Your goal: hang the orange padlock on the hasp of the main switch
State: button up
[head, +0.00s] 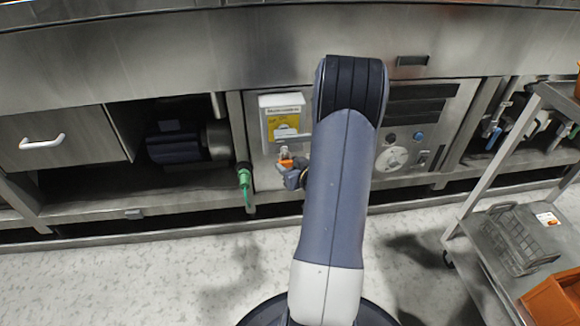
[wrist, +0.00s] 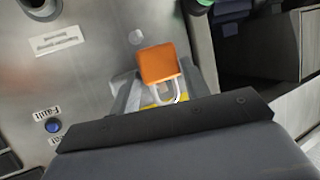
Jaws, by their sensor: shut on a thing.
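The orange padlock (wrist: 158,63) is between the two grey fingers of my gripper, its pale shackle (wrist: 168,97) pointing down in the wrist view. In the head view the padlock (head: 287,163) is a small orange patch at my gripper (head: 293,178), in front of the control panel's left part. My gripper is shut on the padlock. My arm covers the panel's middle in the head view. A round pale dial (head: 392,158) sits right of my arm. I cannot pick out the main switch or its hasp with certainty.
A white box with a yellow front (head: 282,118) is on the panel just above my gripper. A green-handled part (head: 244,180) hangs to its left. A cart (head: 475,215) with a wire basket (head: 515,240) and an orange bin (head: 555,300) stands right. The floor in front is clear.

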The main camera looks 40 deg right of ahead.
jog(key=shift+w+d, duration=0.15)
jog(key=shift+w, duration=0.1)
jog(key=shift+w+d+f+b, duration=0.3)
jog(key=shift+w+f+b, duration=0.25)
jog(key=shift+f, duration=0.2)
jog(key=o, duration=1.1)
jog(key=p+v, duration=0.3)
jog(key=v, duration=0.7)
jog(key=shift+s, duration=0.35)
jog(key=shift+w+r, duration=0.1)
jog(key=shift+w, duration=0.05)
